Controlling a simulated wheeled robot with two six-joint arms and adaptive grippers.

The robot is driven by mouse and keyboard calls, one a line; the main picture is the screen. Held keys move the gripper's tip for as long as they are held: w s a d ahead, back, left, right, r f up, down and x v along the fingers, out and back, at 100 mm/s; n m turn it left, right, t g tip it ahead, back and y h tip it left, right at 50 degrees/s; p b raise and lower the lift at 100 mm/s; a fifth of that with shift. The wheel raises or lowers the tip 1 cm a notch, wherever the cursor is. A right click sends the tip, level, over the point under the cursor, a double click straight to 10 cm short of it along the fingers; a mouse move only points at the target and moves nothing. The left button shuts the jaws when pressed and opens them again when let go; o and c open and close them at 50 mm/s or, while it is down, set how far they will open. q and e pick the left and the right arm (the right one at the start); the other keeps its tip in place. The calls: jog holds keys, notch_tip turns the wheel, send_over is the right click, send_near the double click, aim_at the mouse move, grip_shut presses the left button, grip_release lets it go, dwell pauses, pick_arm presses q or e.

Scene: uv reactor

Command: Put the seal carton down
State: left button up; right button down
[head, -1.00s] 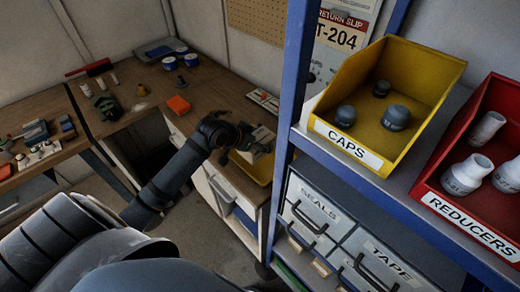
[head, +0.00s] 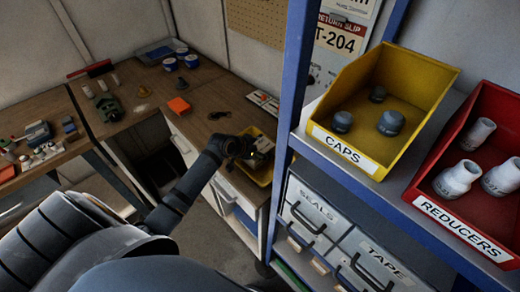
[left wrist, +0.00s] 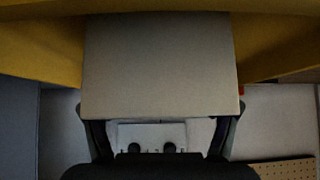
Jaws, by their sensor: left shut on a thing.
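My left gripper (head: 246,148) is shut on the seal carton (head: 263,144), a small pale box, at the front edge of the bench. In the left wrist view the carton (left wrist: 160,65) fills the middle as a plain grey-beige face, with a dark finger on each side. A yellow tray (head: 257,177) lies under and around the carton in the head view. The yellow tray (left wrist: 40,48) also shows beyond the carton in the left wrist view. Whether the carton touches the tray floor cannot be told. My right gripper is not in view.
The blue shelf post (head: 287,120) stands just right of the tray. The shelf holds a yellow CAPS bin (head: 348,155) and a red REDUCERS bin (head: 450,220).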

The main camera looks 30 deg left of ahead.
pick_arm(q)
jog(key=o, duration=1.4)
jog(key=shift+f, duration=0.1)
jog(key=p+v, duration=0.1)
jog(key=v, duration=1.1)
